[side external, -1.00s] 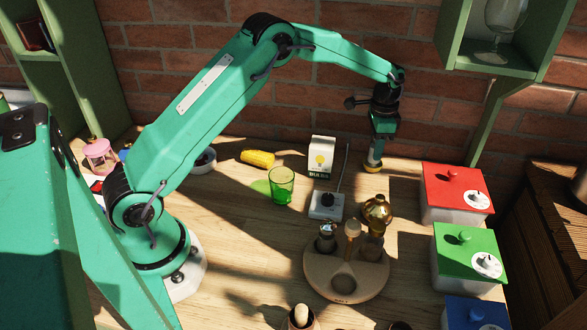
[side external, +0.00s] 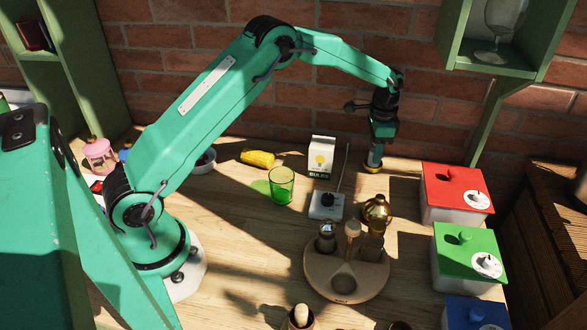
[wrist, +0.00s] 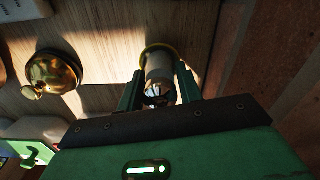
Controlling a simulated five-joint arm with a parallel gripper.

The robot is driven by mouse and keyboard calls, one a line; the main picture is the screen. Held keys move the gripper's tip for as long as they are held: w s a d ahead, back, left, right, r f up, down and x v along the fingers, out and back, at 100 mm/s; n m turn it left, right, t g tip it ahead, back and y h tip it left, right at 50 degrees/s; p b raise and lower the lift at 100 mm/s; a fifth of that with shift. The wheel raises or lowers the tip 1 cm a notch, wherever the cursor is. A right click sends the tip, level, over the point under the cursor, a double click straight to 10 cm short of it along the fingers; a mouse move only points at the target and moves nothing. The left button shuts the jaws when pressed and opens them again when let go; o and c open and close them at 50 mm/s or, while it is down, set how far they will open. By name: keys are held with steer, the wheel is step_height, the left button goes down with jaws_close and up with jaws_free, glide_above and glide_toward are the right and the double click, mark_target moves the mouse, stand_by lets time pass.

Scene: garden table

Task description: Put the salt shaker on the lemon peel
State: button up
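The salt shaker (side external: 375,154), a small pale grey cylinder, stands about upright at the back of the table, below my gripper (side external: 382,142). The lemon peel (side external: 371,169), a small yellow round piece, lies under its foot. In the wrist view the shaker (wrist: 158,71) lies between the fingers of my gripper (wrist: 160,82), with the yellow rim of the peel (wrist: 147,52) around its far end. The fingers look spread, with narrow gaps beside the shaker. The shaker's top is partly in shadow.
A red-lidded box (side external: 455,188) and a green-lidded box (side external: 468,250) stand to the right. A bulb carton (side external: 322,157), a socket block (side external: 327,205) and a green glass (side external: 281,185) stand to the left. A wooden holder (side external: 318,268) is in front. The brick wall is close behind.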

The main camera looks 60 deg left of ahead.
steer(key=o, duration=0.4)
steer(key=shift+r, duration=0.1)
step_height(320, 180, up, 13)
steer(key=shift+f, duration=0.1)
stand_by(0.6)
stand_by(0.5)
